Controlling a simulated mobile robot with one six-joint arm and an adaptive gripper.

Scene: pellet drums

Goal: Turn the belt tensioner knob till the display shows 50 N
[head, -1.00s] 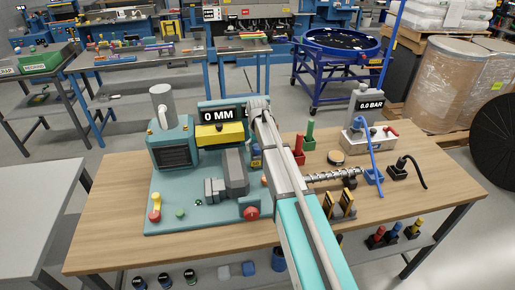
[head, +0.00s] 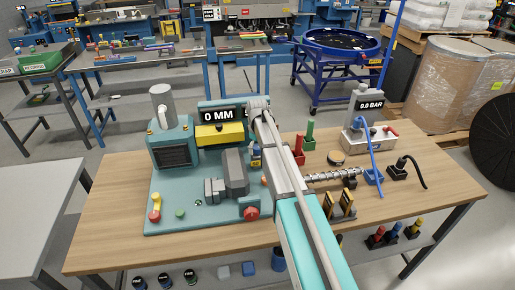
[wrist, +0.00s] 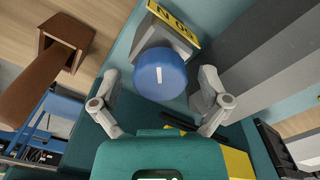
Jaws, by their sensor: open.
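The blue tensioner knob (wrist: 160,75) shows in the wrist view as a round cap with a white mark running nearly straight up and down. It sits on a grey block with a yellow display (wrist: 175,18) beyond it. The display's black text is upside down and ends in 0 N; its first digit is cut by the frame edge and I cannot read it surely. My gripper (wrist: 160,84) is open, one finger on each side of the knob, with visible gaps. In the head view my wrist (head: 258,108) and arm hide much of this spot.
The teal machine (head: 172,145) with a 0 MM display (head: 217,115) stands left of my arm. A red knob (head: 251,213) is at its front. Red and green holders (head: 309,135) and a pressure unit (head: 362,105) stand to the right.

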